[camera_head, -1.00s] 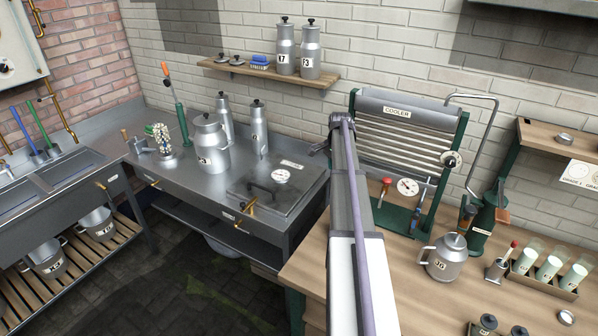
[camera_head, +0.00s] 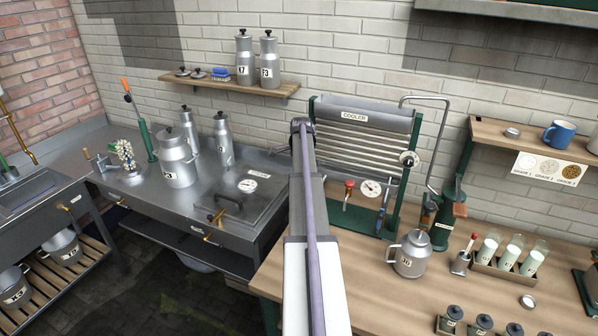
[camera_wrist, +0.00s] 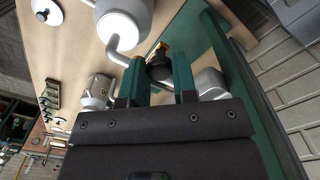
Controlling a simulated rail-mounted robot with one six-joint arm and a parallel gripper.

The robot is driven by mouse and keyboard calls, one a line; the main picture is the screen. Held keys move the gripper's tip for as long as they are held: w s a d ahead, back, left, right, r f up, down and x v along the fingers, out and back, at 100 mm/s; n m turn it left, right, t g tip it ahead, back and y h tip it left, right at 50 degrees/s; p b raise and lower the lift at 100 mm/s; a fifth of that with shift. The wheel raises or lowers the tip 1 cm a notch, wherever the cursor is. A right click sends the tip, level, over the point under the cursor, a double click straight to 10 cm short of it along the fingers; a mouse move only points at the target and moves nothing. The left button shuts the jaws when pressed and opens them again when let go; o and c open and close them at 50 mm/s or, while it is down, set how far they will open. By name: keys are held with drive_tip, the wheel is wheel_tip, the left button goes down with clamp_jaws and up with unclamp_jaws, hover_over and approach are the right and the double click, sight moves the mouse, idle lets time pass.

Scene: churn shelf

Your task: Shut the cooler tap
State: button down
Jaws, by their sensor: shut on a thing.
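The cooler (camera_head: 362,140) stands against the brick wall, with a grey ribbed front and green frame. A red-topped fitting (camera_head: 348,188) and a round gauge (camera_head: 371,188) stand at its foot. In the wrist view, my gripper (camera_wrist: 158,80) has two green fingers, closed around a small dark piece with a brass-coloured part, which looks like the cooler tap (camera_wrist: 157,55). The fingers hide much of it, so its turn position cannot be told. In the head view my own arm reaches toward the cooler's left side and hides my gripper and the held piece.
A steel can (camera_head: 410,256) stands on the wooden bench (camera_head: 365,290), right of my arm. A rack (camera_head: 490,266) of tubes is farther right. A steel vat with a lidded top (camera_head: 245,200) lies left of my arm. A bent pipe (camera_head: 446,140) rises beside the cooler.

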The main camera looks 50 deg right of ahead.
drive_tip(key=c, duration=0.9)
unclamp_jaws()
wheel_tip(320, 180, up, 11)
drive_tip(key=p, duration=1)
drive_tip(key=shift+f+p, duration=0.1)
drive_tip(key=shift+p, duration=0.3)
drive_tip(key=s+a+f+n+b, duration=0.2)
drive_tip(key=a+f+n+b, duration=0.4)
drive_tip(key=a, duration=1.4)
drive_tip(key=s+a+f+n+b, duration=0.3)
drive_tip(key=a+f+n+b, duration=0.3)
drive_tip(key=a, duration=1.5)
drive_tip(key=s+a+f+n+b, duration=0.3)
drive_tip(key=a+f+n+b, duration=0.3)
drive_tip(key=a+n, duration=0.6)
drive_tip(key=shift+a+f+n, duration=0.1)
drive_tip(key=shift+a+n, duration=0.05)
drive_tip(key=shift+a, duration=2.1)
drive_tip(key=shift+a+f+n, duration=0.1)
drive_tip(key=shift+a+n, duration=0.05)
drive_tip(key=shift+a, duration=2.1)
